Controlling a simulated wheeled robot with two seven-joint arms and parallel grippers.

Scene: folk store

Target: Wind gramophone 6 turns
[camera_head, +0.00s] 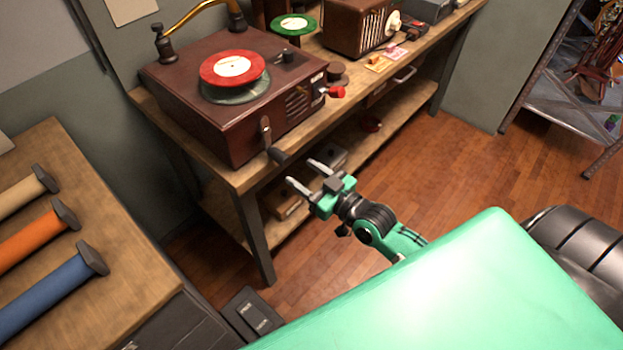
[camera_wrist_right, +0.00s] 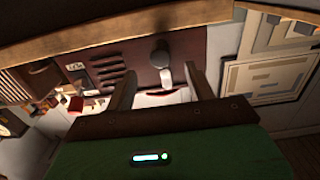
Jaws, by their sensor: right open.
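In the right wrist view, the crank's dark grip (camera_wrist_right: 160,53) appears beyond and between the open fingers (camera_wrist_right: 161,90); no contact shows. My left gripper is not in view.
The bench (camera_head: 250,177) edge lies close to my right gripper, with a lower shelf (camera_head: 355,149) beneath. A red knob (camera_head: 337,92) sticks out of the gramophone's right side. A brown radio (camera_head: 352,30) stands farther right. The wooden floor (camera_head: 460,165) is clear to the right.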

